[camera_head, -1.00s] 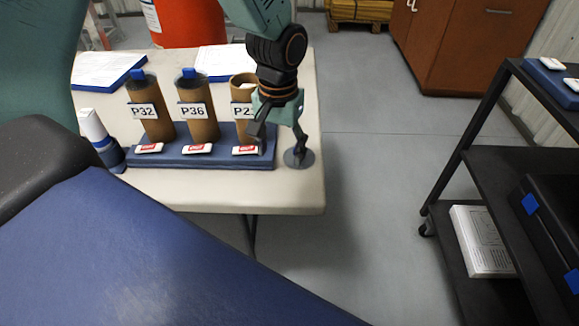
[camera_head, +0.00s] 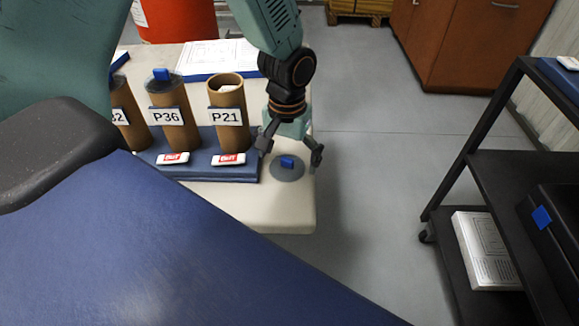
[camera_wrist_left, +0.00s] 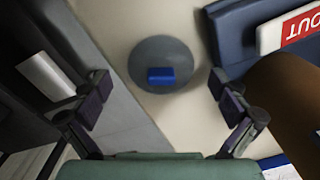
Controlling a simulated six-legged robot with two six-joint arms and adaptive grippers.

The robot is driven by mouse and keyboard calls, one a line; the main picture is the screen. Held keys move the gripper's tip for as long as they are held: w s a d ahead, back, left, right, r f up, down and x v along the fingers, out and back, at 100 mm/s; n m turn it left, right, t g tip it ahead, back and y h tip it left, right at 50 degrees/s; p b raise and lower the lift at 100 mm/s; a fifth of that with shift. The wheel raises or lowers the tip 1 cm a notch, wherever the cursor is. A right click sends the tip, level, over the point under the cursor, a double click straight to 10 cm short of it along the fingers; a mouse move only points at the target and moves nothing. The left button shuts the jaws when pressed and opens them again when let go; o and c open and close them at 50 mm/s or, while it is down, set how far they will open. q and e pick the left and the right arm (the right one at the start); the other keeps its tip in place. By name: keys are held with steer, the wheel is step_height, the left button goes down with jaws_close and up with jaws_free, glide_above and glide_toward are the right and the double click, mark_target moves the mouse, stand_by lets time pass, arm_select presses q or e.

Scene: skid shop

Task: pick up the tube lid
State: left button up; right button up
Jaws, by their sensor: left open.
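The tube lid (camera_head: 287,170) is a grey disc with a blue block-shaped handle on top. It lies flat on the table near its right edge, beside the blue tube rack. In the left wrist view the lid (camera_wrist_left: 160,63) sits between and beyond the finger ends. My left gripper (camera_head: 291,153) is open and empty just above and behind the lid, its fingers spread to either side; it also shows in the left wrist view (camera_wrist_left: 165,110). Tube P21 (camera_head: 227,93) stands open at the top in the rack. My right gripper is not in view.
The blue rack (camera_head: 200,172) also holds tube P36 (camera_head: 166,105), capped, and another tube, with red-and-white OUT tags in front. The table's right edge is close to the lid. A black cart (camera_head: 510,160) stands at right; the floor between is clear.

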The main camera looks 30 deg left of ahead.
arm_select(q)
steer(key=shift+d+r, duration=0.1)
steer(key=shift+r, duration=0.05)
steer(key=shift+a, duration=0.3)
steer(key=c, duration=0.4)
steer(key=shift+d, duration=0.25)
steer(key=c, duration=0.4)
steer(key=shift+a, duration=0.15)
steer(key=c, duration=0.5)
steer(key=shift+s, duration=0.1)
steer(key=c, duration=0.6)
